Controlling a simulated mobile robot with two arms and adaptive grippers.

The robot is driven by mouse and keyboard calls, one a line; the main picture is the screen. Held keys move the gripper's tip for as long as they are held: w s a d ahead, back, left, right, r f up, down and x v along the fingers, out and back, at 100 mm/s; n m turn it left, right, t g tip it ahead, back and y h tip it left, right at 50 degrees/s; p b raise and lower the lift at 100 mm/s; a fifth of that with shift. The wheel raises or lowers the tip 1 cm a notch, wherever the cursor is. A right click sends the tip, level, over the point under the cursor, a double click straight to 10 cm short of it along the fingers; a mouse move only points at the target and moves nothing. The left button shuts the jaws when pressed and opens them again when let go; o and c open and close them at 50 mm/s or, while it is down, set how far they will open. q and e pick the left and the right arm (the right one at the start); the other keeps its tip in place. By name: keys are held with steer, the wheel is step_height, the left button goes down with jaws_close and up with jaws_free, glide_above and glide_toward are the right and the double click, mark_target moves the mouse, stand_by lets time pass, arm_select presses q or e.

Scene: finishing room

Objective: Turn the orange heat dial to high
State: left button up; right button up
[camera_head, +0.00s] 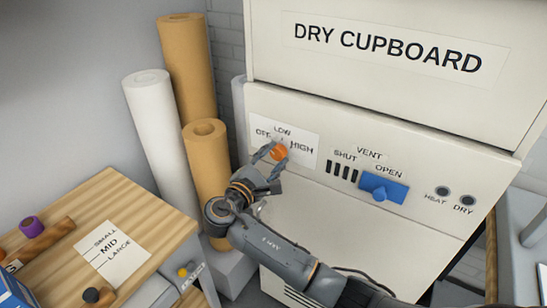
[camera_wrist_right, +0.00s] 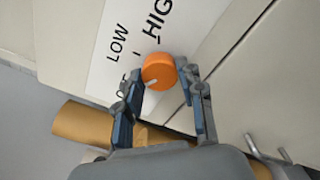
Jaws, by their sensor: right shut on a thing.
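The orange heat dial (camera_head: 279,152) sits on the dry cupboard's front panel, beside a white label reading OFF, LOW and HIGH. My right gripper (camera_head: 271,154) reaches it from below left and is shut on it. In the right wrist view the dial (camera_wrist_right: 159,69) is between the two fingertips (camera_wrist_right: 167,80). Its pale pointer mark runs toward the lower left there, on the OFF side and away from HIGH. The left finger partly covers the word OFF. My left gripper is in neither view.
A blue vent slider (camera_head: 384,189) is right of the dial, at OPEN. Dark HEAT and DRY lamps (camera_head: 442,191) are farther right. Paper rolls (camera_head: 205,165) stand close left of my right arm. A wooden bench (camera_head: 140,208) with a size card is at lower left.

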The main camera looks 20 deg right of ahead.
steer(key=shift+f+m+b, duration=0.15)
steer(key=shift+m+b, duration=0.85)
steer(key=shift+m, duration=0.05)
steer(key=shift+f+m+b, duration=0.1)
steer(key=shift+m+b, duration=0.9)
steer(key=shift+m, duration=0.05)
steer(key=shift+m+b, duration=1.1)
steer(key=shift+r+m, duration=0.15)
steer(key=shift+m, duration=0.15)
steer(key=o, duration=1.2)
steer(key=shift+c, duration=0.2)
steer(key=shift+r, duration=0.1)
steer(key=v, duration=0.7)
steer(key=shift+a, duration=0.2)
